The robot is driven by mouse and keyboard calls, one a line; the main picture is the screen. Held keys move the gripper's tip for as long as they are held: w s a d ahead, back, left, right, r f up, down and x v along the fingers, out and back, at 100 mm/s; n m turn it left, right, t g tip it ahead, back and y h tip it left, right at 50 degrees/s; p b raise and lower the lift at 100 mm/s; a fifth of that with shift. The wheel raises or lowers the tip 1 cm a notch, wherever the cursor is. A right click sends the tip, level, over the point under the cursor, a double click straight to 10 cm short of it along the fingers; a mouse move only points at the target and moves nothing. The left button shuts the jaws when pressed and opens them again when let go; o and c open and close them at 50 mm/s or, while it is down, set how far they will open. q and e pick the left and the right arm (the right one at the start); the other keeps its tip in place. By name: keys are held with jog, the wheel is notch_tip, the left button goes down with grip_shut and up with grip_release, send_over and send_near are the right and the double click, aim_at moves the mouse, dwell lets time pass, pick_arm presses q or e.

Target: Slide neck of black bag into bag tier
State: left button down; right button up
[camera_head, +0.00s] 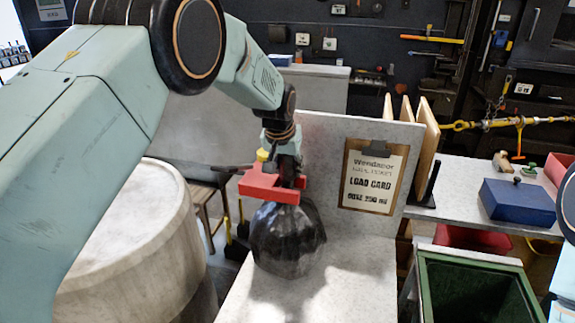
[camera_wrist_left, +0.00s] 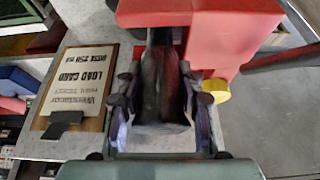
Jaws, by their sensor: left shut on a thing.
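The black bag (camera_head: 287,240) sits on the grey bench, rounded and shiny, directly below my left gripper. The red bag tier (camera_head: 262,187) with its yellow knob (camera_head: 262,155) is at the bag's top, in front of the gripper's fingers. My left gripper (camera_head: 289,172) points down and is shut on the bag's neck. In the left wrist view the dark neck (camera_wrist_left: 160,85) shows between the fingers, with the red bag tier (camera_wrist_left: 215,35) close against them. I cannot tell how deep the neck sits in the tier's slot. My right gripper is out of view.
A load card board (camera_head: 373,178) leans upright on the grey panel behind the bag. A large pale drum (camera_head: 130,245) stands at the left. A green bin (camera_head: 472,290) and a blue box (camera_head: 517,202) are at the right. Bench in front of the bag is clear.

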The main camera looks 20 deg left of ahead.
pick_arm(q)
jog(key=shift+s+r, duration=0.1)
jog(key=shift+r, duration=0.05)
jog(key=c, duration=1.1)
grip_release()
jog(key=shift+c, duration=0.2)
jog(key=o, duration=0.4)
jog(key=shift+o, duration=0.5)
jog(key=shift+s+f, duration=0.15)
jog(key=shift+f, duration=0.1)
jog(key=o, duration=0.5)
jog(key=shift+r, duration=0.25)
